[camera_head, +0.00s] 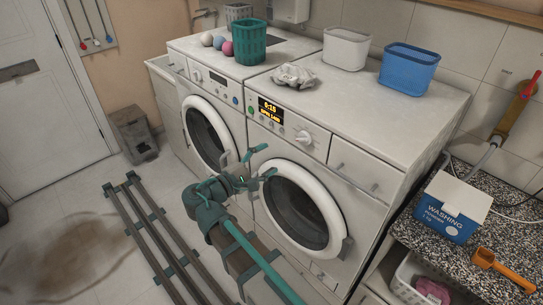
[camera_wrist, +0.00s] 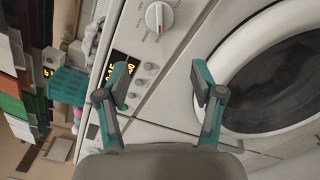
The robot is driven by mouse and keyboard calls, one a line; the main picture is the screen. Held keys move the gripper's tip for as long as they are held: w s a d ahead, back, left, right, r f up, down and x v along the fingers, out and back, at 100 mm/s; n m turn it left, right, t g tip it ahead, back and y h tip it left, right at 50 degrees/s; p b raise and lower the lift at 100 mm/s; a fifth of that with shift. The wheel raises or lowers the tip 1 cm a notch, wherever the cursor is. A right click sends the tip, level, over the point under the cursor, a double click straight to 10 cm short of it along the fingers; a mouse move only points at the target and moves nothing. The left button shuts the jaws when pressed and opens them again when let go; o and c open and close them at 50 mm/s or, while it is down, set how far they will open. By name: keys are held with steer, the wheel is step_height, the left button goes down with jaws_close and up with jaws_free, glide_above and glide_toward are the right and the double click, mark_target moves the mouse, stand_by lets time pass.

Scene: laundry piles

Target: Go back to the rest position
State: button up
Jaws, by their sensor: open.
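My gripper (camera_head: 262,162) is in front of the two white washing machines, near the gap between their round doors. In the wrist view my gripper (camera_wrist: 161,88) has its two fingers spread wide, with nothing between them. The right washing machine (camera_head: 350,183) has a lit display and a closed round door; the door (camera_wrist: 275,70) also fills the right of the wrist view. The left washing machine (camera_head: 228,110) also has its round door closed. My gripper appears apart from both machines, but the exact gap is hard to tell.
On the machines stand a green basket (camera_head: 250,46), several balls, a crumpled grey cloth (camera_head: 295,75), a white bin (camera_head: 346,50) and a blue bin (camera_head: 408,72). A washing powder box (camera_head: 449,210) and an orange scoop (camera_head: 503,268) are on the speckled counter at right.

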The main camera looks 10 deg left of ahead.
stand_by(0.5)
step_height(320, 180, down, 17)
steer(key=s+d+m+g+y, duration=0.2)
steer(key=m+g+y, duration=0.1)
steer(key=g+y, duration=0.15)
steer(key=s+d+f+m+g, duration=0.25)
steer(key=d+f, duration=0.25)
steer(key=f, duration=0.4)
steer(key=s+d+f+m+g, duration=0.1)
steer(key=s+d+f+g, duration=0.3)
steer(key=f, duration=0.5)
steer(key=s+d+f+m+g+y, duration=0.2)
steer(key=s+d+f, duration=0.3)
steer(key=s, duration=0.4)
steer(key=s+d+f+m+g+y, duration=0.2)
steer(key=s+d+f+m+g, duration=0.2)
steer(key=s+d+f, duration=0.2)
steer(key=s+d+f+m+g+y, duration=0.2)
steer(key=s+d+f+m+g, duration=0.2)
steer(key=s+f, duration=0.5)
steer(key=s+d, duration=0.2)
steer(key=s, duration=0.2)
steer(key=shift+d+y, duration=0.1)
steer(key=shift+y, duration=0.15)
